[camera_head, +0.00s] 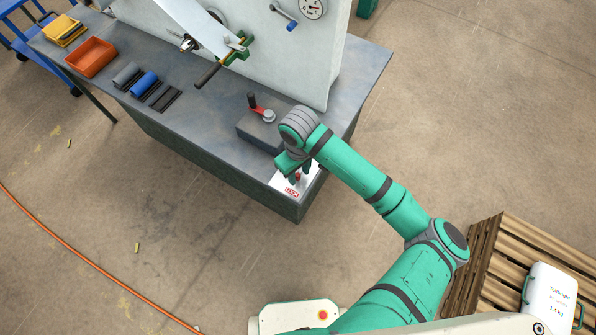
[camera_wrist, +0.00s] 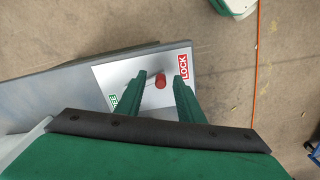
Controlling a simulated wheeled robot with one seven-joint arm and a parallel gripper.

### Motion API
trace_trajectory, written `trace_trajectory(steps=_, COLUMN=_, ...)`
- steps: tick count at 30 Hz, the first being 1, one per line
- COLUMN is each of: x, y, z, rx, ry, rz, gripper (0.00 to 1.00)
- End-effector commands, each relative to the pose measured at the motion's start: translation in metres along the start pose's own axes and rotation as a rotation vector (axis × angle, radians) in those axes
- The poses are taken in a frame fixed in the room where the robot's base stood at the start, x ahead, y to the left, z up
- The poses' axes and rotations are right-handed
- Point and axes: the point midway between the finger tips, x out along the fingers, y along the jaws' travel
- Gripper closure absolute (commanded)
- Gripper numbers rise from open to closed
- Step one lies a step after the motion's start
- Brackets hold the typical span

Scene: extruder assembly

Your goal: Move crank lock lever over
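The crank lock lever shows as a red knob (camera_wrist: 160,81) on a short pin, standing on a white plate (camera_wrist: 112,73). The plate has a red LOCK label at its right and a green label at its left, partly hidden by a finger, in the wrist view. The knob is nearer the LOCK label. My gripper (camera_wrist: 160,74) is open, with one green finger on each side of the knob; I cannot tell whether either touches it. In the head view, my gripper (camera_head: 301,172) is over the plate (camera_head: 283,187) at the bench's front corner and partly hides the lever.
A grey box with a red-armed crank (camera_head: 259,108) stands behind the plate on the bench (camera_head: 200,115). A tall pale panel (camera_head: 290,60) rises behind. An orange tray (camera_head: 91,57) and rolled items (camera_head: 146,83) lie at left. A wooden pallet (camera_head: 490,262) stands at right.

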Motion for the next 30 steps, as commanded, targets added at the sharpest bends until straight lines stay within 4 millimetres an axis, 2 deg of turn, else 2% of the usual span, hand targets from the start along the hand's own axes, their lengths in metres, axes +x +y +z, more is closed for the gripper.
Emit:
trace_trajectory(steps=5, x=-0.007, y=0.000, z=0.000, rx=-0.001, ry=0.000, rz=0.001, gripper=0.66)
trace_trajectory(steps=21, x=-0.053, y=0.000, z=-0.001, rx=0.000, ry=0.001, rz=0.000, gripper=0.66)
trace_trajectory(steps=30, x=-0.060, y=0.000, z=0.000, rx=0.000, ry=0.000, rz=0.000, gripper=0.66)
